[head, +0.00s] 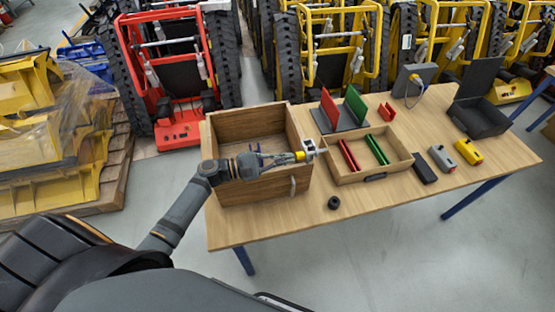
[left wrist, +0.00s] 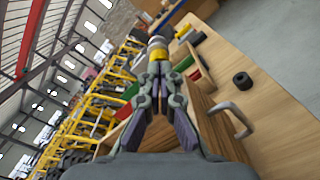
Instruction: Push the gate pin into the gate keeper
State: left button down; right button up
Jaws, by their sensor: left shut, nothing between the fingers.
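The gate pin (head: 299,156) has a yellow end and sits at the upper right corner of the open wooden box. Just beyond it is the pale metal gate keeper (head: 310,148). My left gripper (head: 289,158) reaches across the box from the left, its fingers shut and empty, with the tips close against the pin's yellow end. In the left wrist view my shut fingertips (left wrist: 160,66) point at the yellow-banded pin (left wrist: 158,53), in line with it. Whether they touch cannot be told. How deep the pin sits in the keeper is hidden. My right gripper is not in view.
The wooden box (head: 222,190) has a handle (head: 293,186) on its side. A shallow tray (head: 345,178) with red and green bars lies right of it. A black ring (head: 334,202) is on the table (head: 400,197); its front strip is mostly clear.

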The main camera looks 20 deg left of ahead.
pick_arm(q)
jog(key=shift+w+d, duration=0.2)
jog(key=shift+d, duration=0.1)
dwell(0.4)
jog(key=shift+r, duration=0.1)
dwell(0.4)
jog(key=v, duration=0.2)
jog(key=shift+s+a, duration=0.2)
jog(key=shift+a, duration=0.05)
jog(key=v, duration=1.2)
